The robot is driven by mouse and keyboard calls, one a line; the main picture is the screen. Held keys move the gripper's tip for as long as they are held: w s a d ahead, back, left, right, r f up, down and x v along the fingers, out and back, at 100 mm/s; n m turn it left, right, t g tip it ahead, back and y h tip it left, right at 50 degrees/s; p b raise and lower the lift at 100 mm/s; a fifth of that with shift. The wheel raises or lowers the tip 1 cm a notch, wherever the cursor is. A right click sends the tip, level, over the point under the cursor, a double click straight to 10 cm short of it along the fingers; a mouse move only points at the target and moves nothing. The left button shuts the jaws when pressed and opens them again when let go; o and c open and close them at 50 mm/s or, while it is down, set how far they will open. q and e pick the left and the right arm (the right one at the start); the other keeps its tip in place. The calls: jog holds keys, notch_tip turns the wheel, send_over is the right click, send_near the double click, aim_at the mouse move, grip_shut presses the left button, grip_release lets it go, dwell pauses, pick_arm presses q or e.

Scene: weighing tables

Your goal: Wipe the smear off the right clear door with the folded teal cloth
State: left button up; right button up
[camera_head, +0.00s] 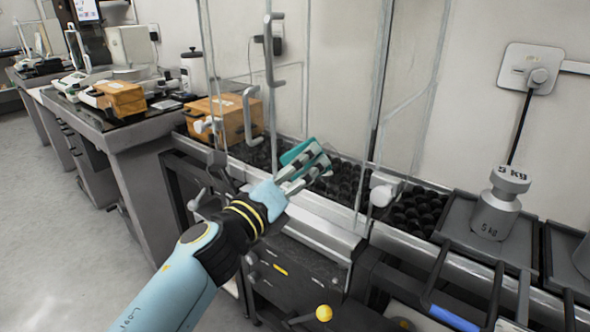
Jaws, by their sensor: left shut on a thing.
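My left gripper (312,170) reaches in from the lower left and is shut on the folded teal cloth (297,152). Part of the cloth is hidden behind the fingers. The cloth is in front of or against the lower part of the tall clear panes; I cannot tell whether it touches one. A clear pane (335,95) with thin grey edges stands behind and above the gripper, and grey handles (272,48) show to its left. Which pane is the right door is not certain. I cannot make out the smear. My right gripper is not in view.
Black round pieces (420,208) fill the bed behind the panes. A 5 kg weight (498,205) stands on a dark tray at the right. An orange-brown box (215,112) and a bench (120,130) with instruments are at the left. Floor at the lower left is clear.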

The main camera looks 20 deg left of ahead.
pick_arm(q)
jog(key=shift+w+d, duration=0.25)
jog(key=shift+w, duration=0.4)
jog(key=shift+d, duration=0.1)
